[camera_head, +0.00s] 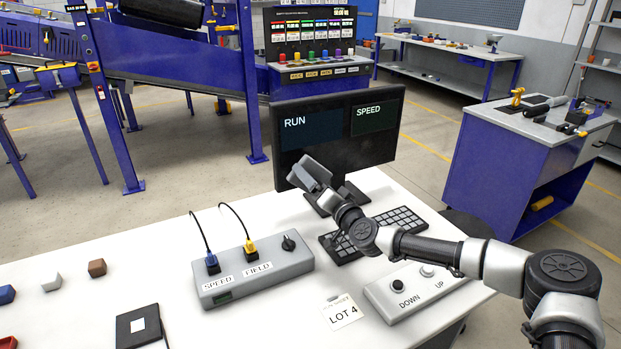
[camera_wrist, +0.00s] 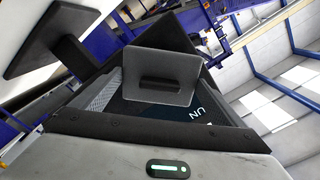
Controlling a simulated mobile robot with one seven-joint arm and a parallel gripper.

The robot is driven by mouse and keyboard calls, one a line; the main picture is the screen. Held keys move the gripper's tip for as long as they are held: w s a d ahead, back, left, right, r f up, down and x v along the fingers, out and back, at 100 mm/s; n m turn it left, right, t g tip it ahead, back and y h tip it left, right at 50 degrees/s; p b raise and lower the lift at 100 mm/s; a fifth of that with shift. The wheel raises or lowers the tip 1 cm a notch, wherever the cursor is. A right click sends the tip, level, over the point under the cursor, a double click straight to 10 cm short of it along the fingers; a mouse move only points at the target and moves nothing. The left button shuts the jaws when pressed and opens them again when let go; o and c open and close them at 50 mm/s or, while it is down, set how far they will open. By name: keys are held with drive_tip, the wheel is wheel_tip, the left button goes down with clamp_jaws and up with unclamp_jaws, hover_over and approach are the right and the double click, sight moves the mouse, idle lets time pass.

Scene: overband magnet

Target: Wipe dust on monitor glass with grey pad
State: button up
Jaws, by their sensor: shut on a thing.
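The black monitor (camera_head: 375,148) stands on the white desk, with RUN and SPEED panels on its glass. My gripper (camera_head: 310,176) is at the lower left of the glass, shut on the grey pad (camera_head: 318,167). The pad also shows in the wrist view (camera_wrist: 160,65), with a dark grip bar at its middle. Part of the monitor glass (camera_wrist: 190,106) shows behind it with upside-down lettering. I cannot tell whether the pad touches the glass. It hides part of the screen.
A black keyboard (camera_head: 372,236) lies before the monitor. A grey SPEED/FIELD box (camera_head: 252,273) with cables stands left, a DOWN/UP button box (camera_head: 417,291) right. A LOT 4 card (camera_head: 342,312), a black square (camera_head: 140,327) and small blocks lie in front.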

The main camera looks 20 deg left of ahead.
drive_tip(key=shift+s+d, duration=0.25)
drive_tip(key=shift+d, duration=0.1)
drive_tip(key=v, duration=0.3)
idle(0.4)
idle(0.4)
